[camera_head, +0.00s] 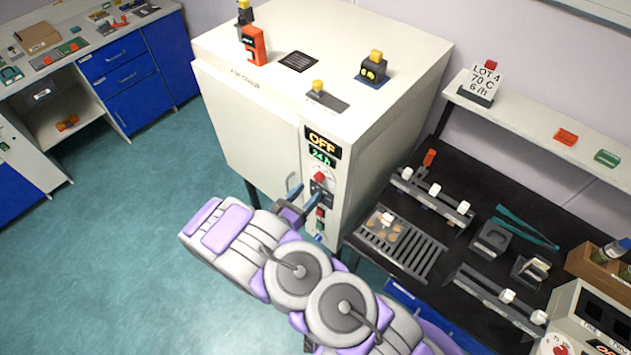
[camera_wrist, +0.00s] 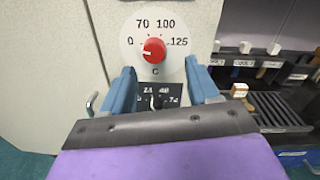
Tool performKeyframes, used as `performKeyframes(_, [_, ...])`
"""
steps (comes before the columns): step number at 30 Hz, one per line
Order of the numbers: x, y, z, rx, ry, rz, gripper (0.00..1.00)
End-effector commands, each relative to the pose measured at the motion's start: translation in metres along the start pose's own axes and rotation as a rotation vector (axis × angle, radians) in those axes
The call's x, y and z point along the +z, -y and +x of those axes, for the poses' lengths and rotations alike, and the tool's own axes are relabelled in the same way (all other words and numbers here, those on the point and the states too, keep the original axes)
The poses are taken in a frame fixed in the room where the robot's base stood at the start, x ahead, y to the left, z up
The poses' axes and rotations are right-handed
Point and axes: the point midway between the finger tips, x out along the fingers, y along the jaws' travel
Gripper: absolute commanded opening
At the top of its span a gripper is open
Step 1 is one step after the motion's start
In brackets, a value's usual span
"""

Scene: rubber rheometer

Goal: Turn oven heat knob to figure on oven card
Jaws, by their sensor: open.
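The oven (camera_head: 240,110) is a large white cabinet with displays reading OFF and 24 h. Its red heat knob (camera_head: 319,176) also shows in the wrist view (camera_wrist: 154,50), on a round white dial marked 0, 70, 100, 125 and C. The knob's pale mark points left, near 0. The oven card (camera_head: 486,82) stands on the right shelf and reads LOT 4, 70 C, 6 h. My gripper (camera_head: 303,198) is open in front of the panel. In the wrist view its blue fingers (camera_wrist: 160,82) are spread below the red knob, apart from it and empty.
A smaller dark timer dial (camera_wrist: 155,101) marked 24, 48 and 72 sits below the heat dial, between my fingers in the picture. A black bench (camera_head: 400,262) with racks and a grate stands right of the oven. The green floor at left is clear.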

Motion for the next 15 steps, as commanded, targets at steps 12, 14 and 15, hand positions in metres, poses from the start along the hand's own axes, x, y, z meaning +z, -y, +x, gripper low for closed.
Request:
performKeyframes(12, [0.001, -0.006, 0.052, -0.001, 0.003, -0.001, 0.60])
performKeyframes(14, [0.000, -0.005, 0.055, -0.002, 0.003, -0.001, 0.60])
performKeyframes(15, [0.000, -0.004, 0.057, -0.002, 0.002, 0.000, 0.60])
